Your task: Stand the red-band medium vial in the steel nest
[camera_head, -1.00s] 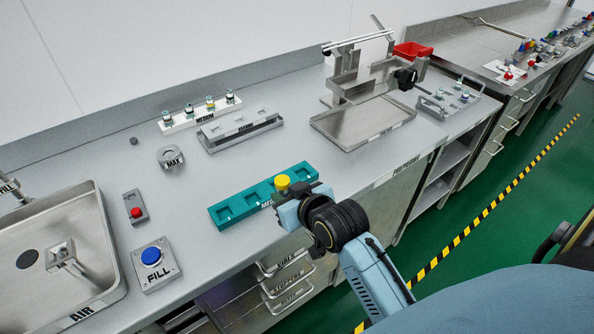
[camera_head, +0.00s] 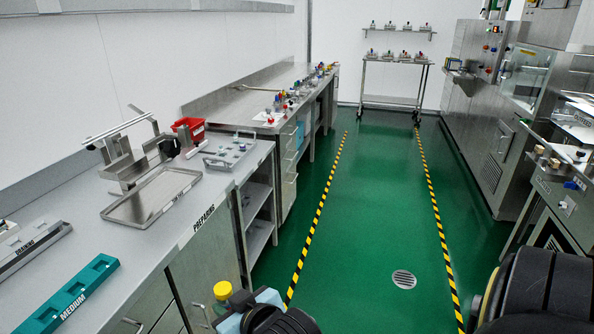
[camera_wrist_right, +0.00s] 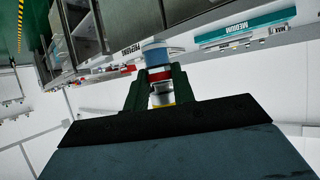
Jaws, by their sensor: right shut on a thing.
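The vial with a yellow cap (camera_head: 222,290) is at the bottom of the head view, upright or nearly so, in front of the bench and clear of it. My right gripper (camera_head: 240,302) is shut on it. In the right wrist view the vial's red band (camera_wrist_right: 160,76) shows between the two dark fingers (camera_wrist_right: 160,92), with the yellow part nearer the palm. I cannot pick out the steel nest in either view. My left gripper is not in view.
The teal MEDIUM rack (camera_head: 72,296) lies on the left bench. Beyond it are a steel tray (camera_head: 150,205), a red bin (camera_head: 189,128) and a grey holder (camera_head: 230,153). Steel machines (camera_head: 497,90) line the right. The green floor (camera_head: 375,215) between is clear.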

